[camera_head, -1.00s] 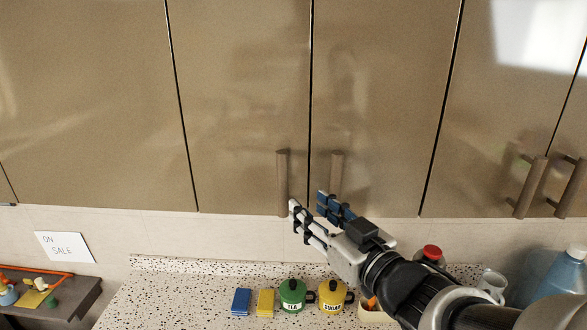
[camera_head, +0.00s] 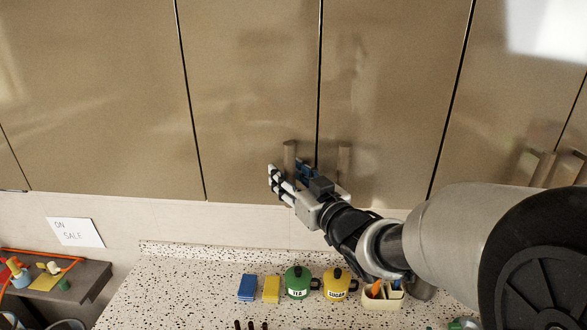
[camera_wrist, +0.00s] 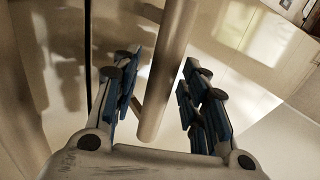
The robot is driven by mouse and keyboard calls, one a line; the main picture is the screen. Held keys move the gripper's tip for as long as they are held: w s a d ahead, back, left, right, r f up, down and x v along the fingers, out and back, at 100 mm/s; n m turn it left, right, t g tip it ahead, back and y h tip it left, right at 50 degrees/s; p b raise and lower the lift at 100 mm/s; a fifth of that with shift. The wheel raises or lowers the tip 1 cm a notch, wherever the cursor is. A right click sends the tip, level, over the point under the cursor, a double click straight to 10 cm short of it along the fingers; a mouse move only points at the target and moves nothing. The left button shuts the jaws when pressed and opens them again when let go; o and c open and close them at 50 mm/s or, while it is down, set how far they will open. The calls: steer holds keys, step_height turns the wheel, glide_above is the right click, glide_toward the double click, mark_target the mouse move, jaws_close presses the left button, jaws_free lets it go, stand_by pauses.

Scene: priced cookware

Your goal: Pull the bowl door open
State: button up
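Flat tan cabinet doors fill the upper head view. No bowl mark shows, so I cannot tell by label which is the bowl door. My gripper (camera_head: 289,172) is at the bar handle (camera_head: 290,152) of the door (camera_head: 250,80) just left of the middle seam. In the wrist view this handle (camera_wrist: 168,65) stands between the two blue-padded fingers of my gripper (camera_wrist: 160,85), with gaps on both sides. The fingers are open. The door looks shut. The handle's lower part is hidden by my gripper in the head view.
A neighbouring handle (camera_head: 344,158) is close on the right.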

jaws_close()
stand_by(0.3)
stand_by(0.3)
